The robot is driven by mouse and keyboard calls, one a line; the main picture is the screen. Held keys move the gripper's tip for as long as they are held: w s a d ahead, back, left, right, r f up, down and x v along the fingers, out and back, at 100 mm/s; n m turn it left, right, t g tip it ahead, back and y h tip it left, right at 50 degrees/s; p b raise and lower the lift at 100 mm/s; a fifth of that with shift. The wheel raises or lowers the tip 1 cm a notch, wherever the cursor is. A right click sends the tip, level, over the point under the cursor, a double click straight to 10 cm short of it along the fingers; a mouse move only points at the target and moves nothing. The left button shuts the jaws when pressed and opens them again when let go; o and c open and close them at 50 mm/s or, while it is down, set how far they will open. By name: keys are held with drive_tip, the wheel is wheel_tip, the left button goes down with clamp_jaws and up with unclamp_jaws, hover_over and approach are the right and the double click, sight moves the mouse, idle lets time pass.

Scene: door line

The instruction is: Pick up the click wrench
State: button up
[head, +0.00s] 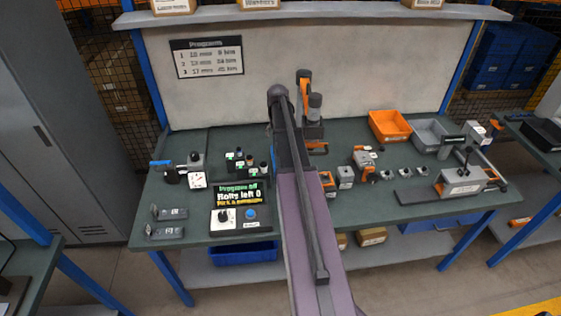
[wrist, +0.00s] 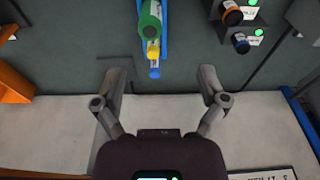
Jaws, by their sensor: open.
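In the wrist view, a tool with a green body (wrist: 150,20) and yellow and blue parts lies along a blue holder (wrist: 166,45) at the top middle. It may be the click wrench, but I cannot read a label. My gripper (wrist: 162,80) is open and empty, its two fingers spread either side of the line of this tool. The tool is ahead of the fingertips and apart from them. In the head view my arm hides the gripper and most of this spot.
Dark tool holders with green lights (head: 238,160) stand left of my arm, near a display box (head: 238,194). An orange and grey upright device (head: 314,105) stands close on the right. An orange bin (head: 390,124) is further right. The back panel (head: 400,80) rises behind the bench.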

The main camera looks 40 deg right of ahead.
drive_tip(key=shift+d, duration=1.15)
drive_tip(key=shift+f, duration=0.2)
drive_tip(key=f+b, duration=0.2)
drive_tip(key=b, duration=0.1)
drive_tip(key=f+b, duration=0.2)
drive_tip(key=f, duration=0.1)
drive_tip(key=w+f+b, duration=0.1)
drive_tip(key=f+b, duration=0.2)
drive_tip(key=shift+d+f+b, duration=0.1)
drive_tip(key=shift+d+b, duration=0.2)
drive_tip(key=shift+f, duration=0.1)
drive_tip(key=shift+w+f+b, duration=0.2)
drive_tip(key=shift+f+b, duration=1.05)
drive_tip(key=shift+b, duration=0.05)
drive_tip(key=shift+w+f+b, duration=0.15)
drive_tip(key=shift+f+b, duration=1.1)
drive_tip(key=shift+b, duration=0.05)
drive_tip(key=c, duration=1.2)
